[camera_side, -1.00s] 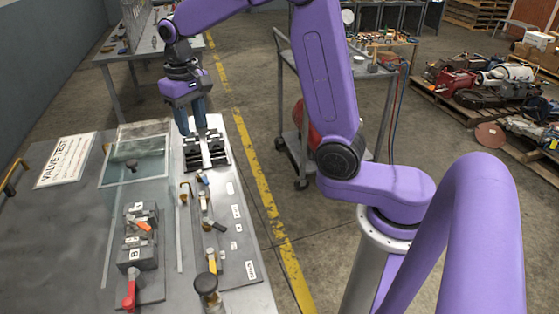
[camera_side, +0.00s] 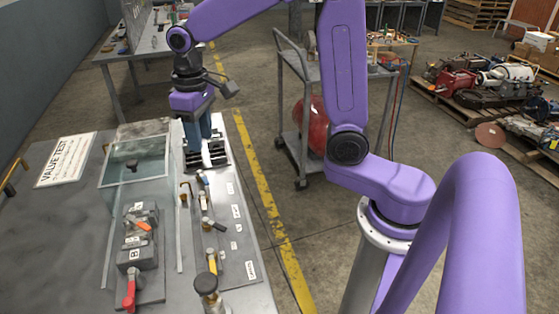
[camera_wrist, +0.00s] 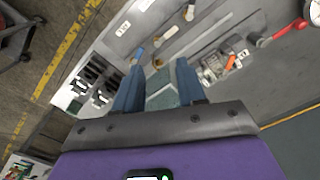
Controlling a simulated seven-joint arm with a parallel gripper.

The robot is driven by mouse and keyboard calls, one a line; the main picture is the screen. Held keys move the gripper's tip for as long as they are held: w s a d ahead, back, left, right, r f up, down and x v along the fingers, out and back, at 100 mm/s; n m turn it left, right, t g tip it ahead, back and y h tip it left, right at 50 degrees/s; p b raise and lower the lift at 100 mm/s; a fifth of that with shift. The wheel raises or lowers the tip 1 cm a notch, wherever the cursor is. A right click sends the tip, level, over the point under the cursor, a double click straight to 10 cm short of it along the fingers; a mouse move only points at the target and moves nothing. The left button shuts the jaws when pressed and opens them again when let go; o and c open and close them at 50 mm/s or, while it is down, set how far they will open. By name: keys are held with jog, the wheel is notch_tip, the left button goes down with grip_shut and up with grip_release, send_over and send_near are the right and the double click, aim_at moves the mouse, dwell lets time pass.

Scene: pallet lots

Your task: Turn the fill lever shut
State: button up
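In the side view, my gripper (camera_side: 198,146) hangs beyond the levers, by the black slotted rack (camera_side: 217,155).
A clear-walled tank (camera_side: 135,165) stands left of the levers. Nearer are a valve block (camera_side: 140,250) marked B with an orange lever (camera_side: 143,226), a red lever (camera_side: 130,290) and a round dark knob (camera_side: 206,285). A cart (camera_side: 287,100) stands right of the bench.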

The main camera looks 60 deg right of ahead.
jog(key=s+d+f+n, duration=0.1)
jog(key=s+n, duration=0.7)
jog(key=s, duration=1)
jog(key=shift+s+f+n, duration=0.25)
jog(key=shift+f+n, duration=0.1)
jog(key=shift+n, duration=0.05)
jog(key=shift+w, duration=0.15)
dwell(0.3)
jog(key=r+m, duration=0.1)
jog(key=m, duration=1.6)
send_over(205, 180)
notch_tip(205, 180, down, 17)
jog(key=shift+r, duration=0.2)
